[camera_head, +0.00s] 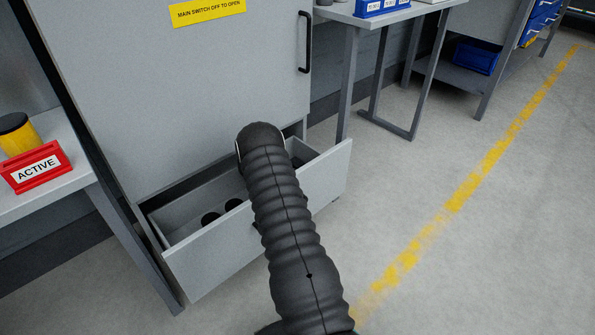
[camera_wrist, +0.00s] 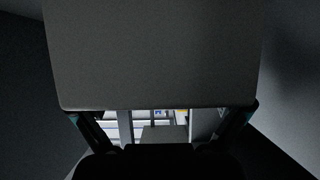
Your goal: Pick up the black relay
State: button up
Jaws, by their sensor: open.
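In the head view a grey drawer (camera_head: 255,238) stands pulled out at the foot of a grey cabinet. Two dark round shapes (camera_head: 210,218) lie in its left part, and a dark shape (camera_head: 298,161) shows at its right end. I cannot tell which, if any, is the black relay. My arm reaches over the drawer and hides its middle; my gripper is hidden there. In the wrist view my gripper (camera_wrist: 158,124) is open, its fingers apart at the lower left and right. A large dark grey flat surface (camera_wrist: 155,55) fills the top; I cannot tell what it is.
The cabinet (camera_head: 180,90) rises behind the drawer, with a black handle (camera_head: 305,42). A bench at left holds a red bin (camera_head: 37,168) labelled ACTIVE and a yellow-and-black object (camera_head: 17,134). A table (camera_head: 375,16) stands at the back. Floor at right is clear, with a yellow line (camera_head: 455,200).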

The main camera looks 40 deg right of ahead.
jog(key=shift+x, duration=1.5)
jog(key=c, duration=1.3)
jog(key=shift+o, duration=0.2)
jog(key=shift+r, duration=0.1)
